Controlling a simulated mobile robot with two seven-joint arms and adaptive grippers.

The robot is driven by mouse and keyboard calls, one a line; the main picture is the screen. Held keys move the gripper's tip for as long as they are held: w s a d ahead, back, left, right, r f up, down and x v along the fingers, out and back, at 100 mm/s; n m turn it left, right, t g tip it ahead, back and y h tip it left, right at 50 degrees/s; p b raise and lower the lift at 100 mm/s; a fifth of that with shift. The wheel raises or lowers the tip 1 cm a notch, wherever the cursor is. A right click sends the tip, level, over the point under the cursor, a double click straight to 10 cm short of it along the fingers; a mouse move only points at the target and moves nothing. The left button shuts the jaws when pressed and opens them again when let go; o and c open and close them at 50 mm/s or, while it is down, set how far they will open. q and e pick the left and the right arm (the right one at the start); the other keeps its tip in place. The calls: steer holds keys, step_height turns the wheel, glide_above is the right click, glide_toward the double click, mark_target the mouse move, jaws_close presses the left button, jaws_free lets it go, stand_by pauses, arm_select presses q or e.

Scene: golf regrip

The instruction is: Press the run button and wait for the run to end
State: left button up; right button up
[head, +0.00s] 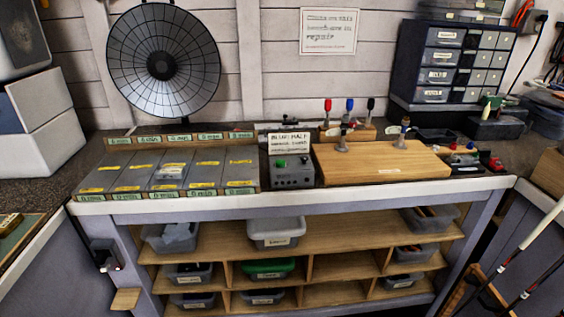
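Whether a run is on cannot be told. Neither of my grippers is in view, and nothing touches the box.
Left of the box lie several grey lanes (205,165) with yellow and green labels. Right of it is a wooden board (375,163) with upright clamps or tools; a rack with red, blue and black handles stands behind. A round dark dish (163,60) and a drawer cabinet (463,65) stand at the back.

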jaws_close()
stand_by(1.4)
